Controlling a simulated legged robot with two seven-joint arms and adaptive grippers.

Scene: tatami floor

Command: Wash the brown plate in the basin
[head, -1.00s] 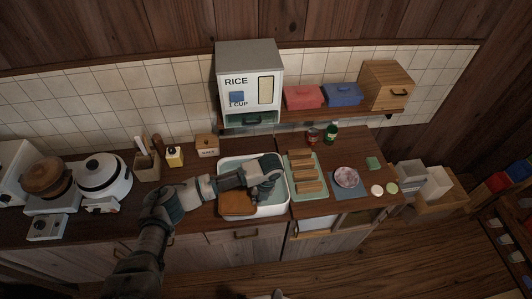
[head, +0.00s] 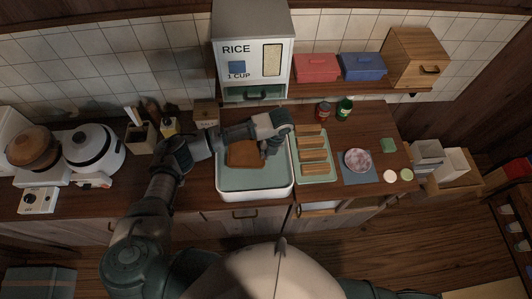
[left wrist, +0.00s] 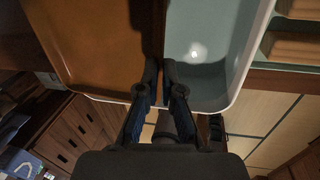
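The brown plate (head: 243,154), rectangular with rounded corners, is over the back part of the white-rimmed basin (head: 254,196) with its grey-green inside. My left gripper (head: 266,150) is at the plate's right edge. In the left wrist view the two fingers (left wrist: 161,72) are close together on the edge of the plate (left wrist: 95,45), shut on it. The basin (left wrist: 205,50) shows to the right of the fingers there. The plate hides part of the basin. I cannot tell whether the plate touches the basin floor. My right gripper is not in view.
A green tray of wooden blocks (head: 315,179) stands close right of the basin. A purple-patterned plate (head: 358,161) lies on a blue mat further right. The rice dispenser (head: 251,60) stands behind, above the basin. A rice cooker (head: 94,147) is at the left.

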